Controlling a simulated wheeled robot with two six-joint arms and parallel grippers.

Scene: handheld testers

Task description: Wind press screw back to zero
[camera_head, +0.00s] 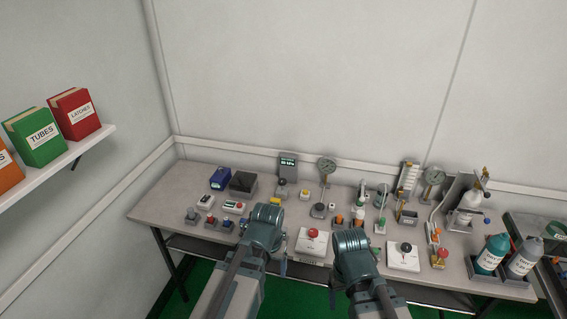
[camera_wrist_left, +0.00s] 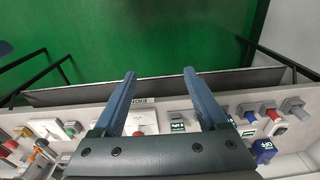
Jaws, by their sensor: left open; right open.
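I cannot tell for sure which part is the press screw. A dial gauge on a stand (camera_head: 326,168) is at the back middle of the bench in the head view. A second dial gauge (camera_head: 433,178) is at the back right, beside a board with several pale tubes (camera_head: 408,178). My left gripper (camera_wrist_left: 160,76) is open and empty in the left wrist view, over the bench's front edge.
The bench (camera_head: 165,210) holds many small testers. A white box with a red knob (camera_head: 312,241) lies between my grippers. Another with a dark knob (camera_head: 404,255) lies right of them. Bottles (camera_head: 490,256) stand at the right.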

